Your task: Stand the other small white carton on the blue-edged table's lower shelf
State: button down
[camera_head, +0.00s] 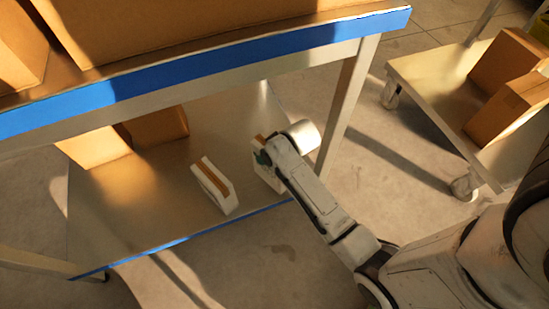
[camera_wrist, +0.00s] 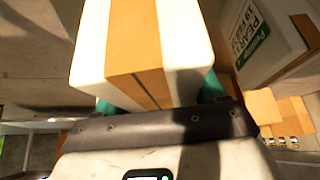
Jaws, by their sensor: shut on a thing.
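The held white carton (camera_wrist: 190,40), with a brown tape stripe, fills the top middle of the wrist view. My gripper (camera_wrist: 160,98) is shut on it, with teal fingertips on both sides. In the head view my gripper (camera_head: 262,159) is at the right part of the lower shelf (camera_head: 160,210), and the held carton (camera_head: 268,178) is partly hidden behind my arm. I cannot tell whether it touches the shelf. The other white carton (camera_head: 210,188) stands on the shelf to its left, apart from it; its green-lettered side shows in the wrist view (camera_wrist: 262,40).
The blue-edged table's upper top (camera_head: 230,62) overhangs the shelf, and a table leg (camera_head: 345,110) stands right of my gripper. Brown boxes (camera_head: 158,130) sit at the shelf's back left. A trolley (camera_head: 440,85) with brown boxes stands at the right.

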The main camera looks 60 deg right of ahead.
jog(key=shift+w+d+f+b, duration=0.2)
jog(key=shift+f+b, duration=0.15)
jog(key=shift+f, duration=0.35)
jog(key=shift+w+d+f+b, duration=0.1)
jog(key=shift+w+f+b, duration=0.15)
jog(key=shift+f, duration=0.5)
jog(key=shift+w+d+f+b, duration=0.15)
jog(key=shift+f+b, duration=0.25)
jog(key=shift+f, duration=0.3)
jog(key=shift+c, duration=0.4)
grip_release()
jog(key=shift+s+f, duration=0.1)
jog(key=shift+f, duration=0.15)
